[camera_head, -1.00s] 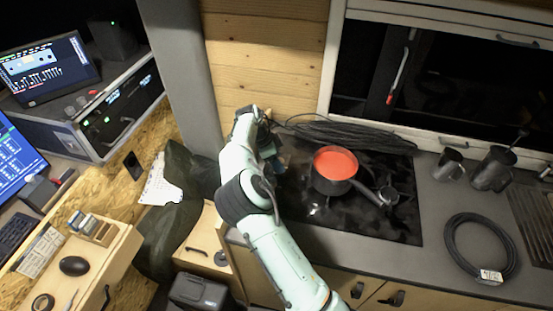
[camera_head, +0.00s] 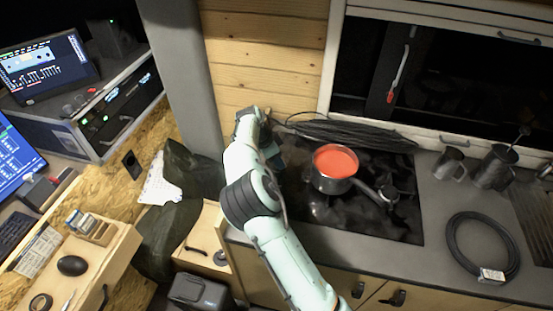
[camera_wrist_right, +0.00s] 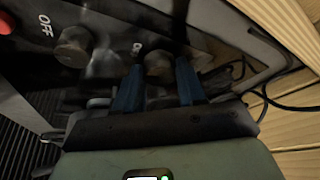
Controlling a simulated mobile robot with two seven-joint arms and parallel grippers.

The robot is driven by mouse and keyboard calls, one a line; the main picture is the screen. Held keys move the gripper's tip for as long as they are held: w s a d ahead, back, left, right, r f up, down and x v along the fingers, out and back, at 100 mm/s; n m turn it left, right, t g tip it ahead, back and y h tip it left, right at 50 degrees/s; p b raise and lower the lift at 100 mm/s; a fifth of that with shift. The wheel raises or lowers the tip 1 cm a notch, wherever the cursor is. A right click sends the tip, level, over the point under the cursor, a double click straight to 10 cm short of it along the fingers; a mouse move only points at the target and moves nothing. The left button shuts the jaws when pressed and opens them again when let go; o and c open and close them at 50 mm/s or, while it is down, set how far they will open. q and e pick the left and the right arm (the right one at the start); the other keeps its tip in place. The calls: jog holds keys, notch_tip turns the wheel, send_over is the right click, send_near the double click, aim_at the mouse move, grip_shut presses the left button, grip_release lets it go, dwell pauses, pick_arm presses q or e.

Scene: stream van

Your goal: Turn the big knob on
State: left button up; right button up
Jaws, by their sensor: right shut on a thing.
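My right gripper (camera_wrist_right: 160,88) has its two blue fingers around a round, dull metallic knob (camera_wrist_right: 158,65) on a dark panel (camera_wrist_right: 110,55). It is shut on this knob, which I take to be the big knob. A second round knob (camera_wrist_right: 75,47) is to the left on the same panel, apart from the fingers. A white "OFF" label is left of that second knob, and a partly hidden label is beside the held one. In the head view my right gripper (camera_head: 271,150) is mostly hidden behind its own wrist. My left gripper is not in view.
A pot of red liquid (camera_head: 335,163) stands on the black hob (camera_head: 390,218), right of my arm. A black cable bundle (camera_head: 345,133) lies behind it. Metal mugs (camera_head: 450,163) and a coiled cable (camera_head: 482,243) are on the counter. A wooden wall (camera_head: 265,60) rises behind my wrist.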

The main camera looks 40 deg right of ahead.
jog(key=n, duration=0.1)
jog(key=n+t+b, duration=0.1)
jog(key=n, duration=0.1)
jog(key=n+b, duration=0.1)
jog(key=shift+s+f+t, duration=0.1)
jog(key=shift+s+t, duration=0.15)
jog(key=shift+t, duration=0.15)
jog(key=n+b, duration=0.1)
jog(key=n, duration=0.1)
jog(key=n+t+b, duration=0.1)
jog(key=n, duration=0.1)
jog(key=shift+s+t, duration=0.1)
jog(key=shift+t, duration=0.2)
jog(key=n+t+y, duration=0.1)
jog(key=n, duration=0.2)
jog(key=shift+s+d+n+b, duration=0.1)
jog(key=shift+d+n+b, duration=0.05)
jog(key=shift+n+b, duration=0.2)
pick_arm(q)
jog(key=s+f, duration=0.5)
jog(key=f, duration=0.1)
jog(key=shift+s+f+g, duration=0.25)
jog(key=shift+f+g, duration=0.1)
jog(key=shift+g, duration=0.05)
pick_arm(e)
jog(key=shift+d+n+t+y, duration=0.1)
jog(key=shift+n+t+y, duration=0.45)
jog(key=shift+n, duration=1.3)
jog(key=o, duration=1.1)
jog(key=shift+c, duration=0.2)
